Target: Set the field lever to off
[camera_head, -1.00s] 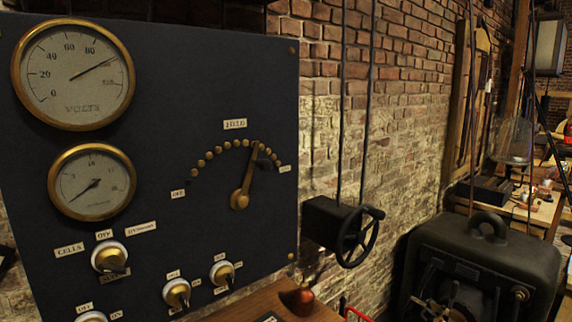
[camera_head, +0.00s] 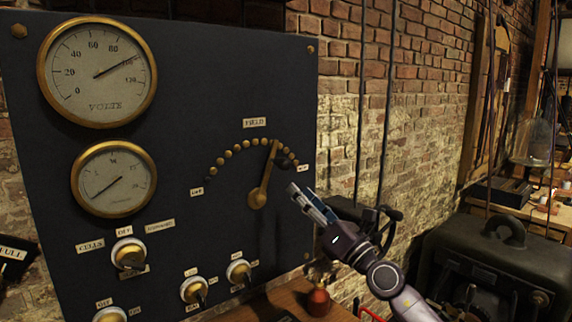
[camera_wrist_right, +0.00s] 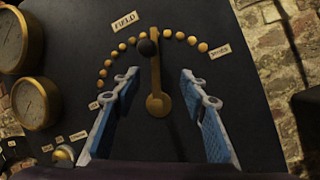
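The field lever (camera_head: 263,181) is a brass arm on the dark panel (camera_head: 215,90), under the FIELD label (camera_head: 255,122). It points up and slightly right, toward the right part of an arc of brass studs (camera_head: 229,150). The OFF label (camera_head: 196,192) is at the arc's left end. My right gripper (camera_head: 308,202) is in front of the panel, right of the lever. In the right wrist view, its two blue-padded fingers (camera_wrist_right: 156,90) are spread apart, with the lever (camera_wrist_right: 155,80) and its dark knob (camera_wrist_right: 147,47) showing between and beyond them. Contact is not visible. My left gripper is not in view.
Two brass-rimmed gauges, upper (camera_head: 97,70) and lower (camera_head: 114,180), are on the panel's left. Several knob switches (camera_head: 129,254) sit below. A handwheel (camera_head: 385,228) is behind my right arm, and a dark machine (camera_head: 485,265) stands at the right.

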